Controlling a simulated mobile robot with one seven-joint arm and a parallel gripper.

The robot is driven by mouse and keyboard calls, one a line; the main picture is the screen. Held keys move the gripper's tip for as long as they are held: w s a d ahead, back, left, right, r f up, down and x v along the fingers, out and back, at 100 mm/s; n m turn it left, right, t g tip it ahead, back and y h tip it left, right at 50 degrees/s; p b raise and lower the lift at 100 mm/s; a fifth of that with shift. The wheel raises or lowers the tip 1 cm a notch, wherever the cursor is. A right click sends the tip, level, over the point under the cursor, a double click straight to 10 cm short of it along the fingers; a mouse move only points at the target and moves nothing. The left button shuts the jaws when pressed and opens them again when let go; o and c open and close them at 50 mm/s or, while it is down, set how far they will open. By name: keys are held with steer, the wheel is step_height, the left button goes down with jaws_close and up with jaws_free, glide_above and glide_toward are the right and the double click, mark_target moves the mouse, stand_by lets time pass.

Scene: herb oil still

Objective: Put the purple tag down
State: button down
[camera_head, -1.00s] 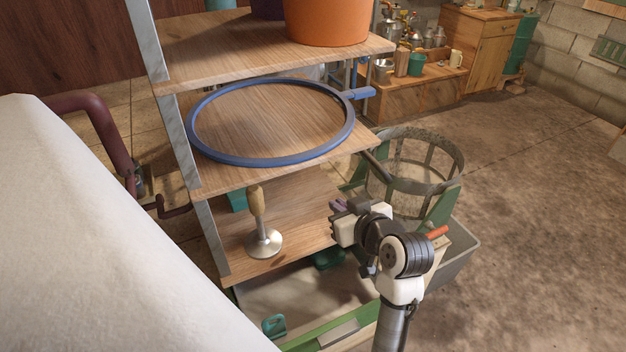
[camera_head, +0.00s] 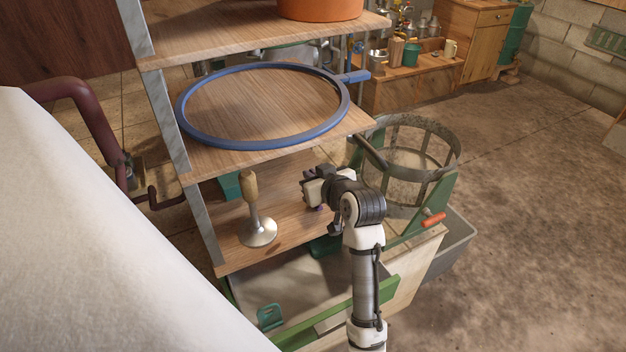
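My gripper (camera_head: 308,190) is over the right part of the lower wooden shelf (camera_head: 290,180), pointing left towards the shelf's inside. Its fingers are small and dark here, and I cannot tell whether they are open or shut. A small dark purplish patch shows at the gripper; it may be the purple tag, but it is too small to be sure. No purple tag shows clearly elsewhere. A masher-like tool with a wooden handle and metal foot (camera_head: 258,230) stands on the same shelf, left of my gripper and apart from it.
A blue ring (camera_head: 190,128) lies on the shelf above, its handle jutting right. An orange pot (camera_head: 320,8) stands on the top shelf. A round mesh basket (camera_head: 440,165) in a green frame is right of my arm. A green-edged tray (camera_head: 300,290) is below. Floor at right is clear.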

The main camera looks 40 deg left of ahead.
steer(key=shift+r, duration=0.15)
steer(key=c, duration=1.6)
jaws_free()
steer(key=shift+d, duration=0.15)
steer(key=b+v, duration=0.1)
steer(key=v, duration=1)
steer(key=shift+s+d+b, duration=0.25)
steer(key=shift+d+b, duration=0.05)
steer(key=shift+b, duration=0.05)
steer(key=shift+r, duration=0.15)
